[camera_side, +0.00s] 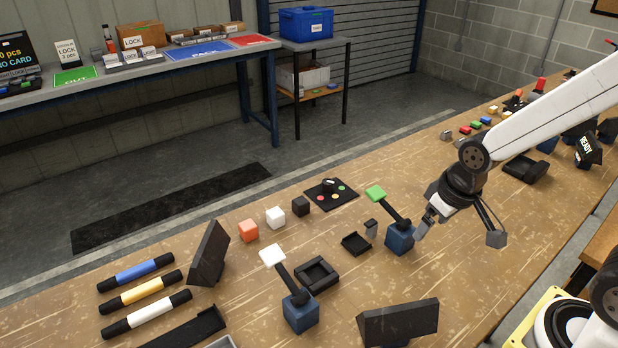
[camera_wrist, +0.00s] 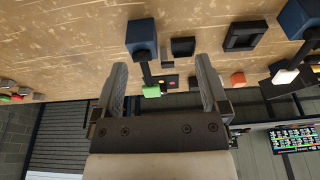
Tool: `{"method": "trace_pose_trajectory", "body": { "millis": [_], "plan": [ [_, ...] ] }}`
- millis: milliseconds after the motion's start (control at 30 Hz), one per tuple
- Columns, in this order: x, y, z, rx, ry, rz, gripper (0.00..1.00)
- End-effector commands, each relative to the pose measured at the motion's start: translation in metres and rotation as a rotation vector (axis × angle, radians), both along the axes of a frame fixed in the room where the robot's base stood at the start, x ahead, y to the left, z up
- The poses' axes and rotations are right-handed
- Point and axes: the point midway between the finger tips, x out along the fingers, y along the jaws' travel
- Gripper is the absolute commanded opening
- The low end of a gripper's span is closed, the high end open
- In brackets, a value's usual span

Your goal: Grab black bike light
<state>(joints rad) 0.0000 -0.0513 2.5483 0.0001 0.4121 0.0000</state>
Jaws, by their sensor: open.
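A small black cube (camera_side: 300,206), which may be the black bike light, stands on the wooden bench beside a white cube (camera_side: 275,217) and an orange cube (camera_side: 248,230). A small dark-topped grey block (camera_side: 370,228) stands closer to my gripper; I cannot tell for sure which is the light. My gripper (camera_side: 458,232) is open and empty above the bench, right of the blue-based stand with a green tip (camera_side: 375,193). In the wrist view the two fingers (camera_wrist: 162,62) are wide apart, with the green tip (camera_wrist: 152,90) seen between them and the orange cube (camera_wrist: 238,78) beyond the right finger.
A second blue-based stand (camera_side: 300,312) with a white tip stands front left. A black tray (camera_side: 317,273), a smaller black tray (camera_side: 355,243) and a black panel with coloured dots (camera_side: 331,194) lie nearby. Coloured tubes (camera_side: 136,272) lie at left. Bare bench shows between them.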

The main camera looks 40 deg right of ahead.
Motion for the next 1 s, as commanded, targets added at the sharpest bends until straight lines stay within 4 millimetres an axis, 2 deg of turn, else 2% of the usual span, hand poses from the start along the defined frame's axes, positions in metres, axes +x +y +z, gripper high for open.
{"method": "trace_pose_trajectory", "body": {
  "millis": [100, 467, 733, 1000],
  "plan": [
    [0.000, 0.000, 0.013, 0.000, -0.004, 0.000, 0.94],
    [0.001, 0.000, 0.037, 0.004, 0.002, -0.007, 0.94],
    [0.019, 0.002, 0.039, 0.055, 0.040, -0.105, 0.94],
    [0.046, 0.005, 0.043, 0.134, 0.095, -0.252, 0.94]
  ]
}}
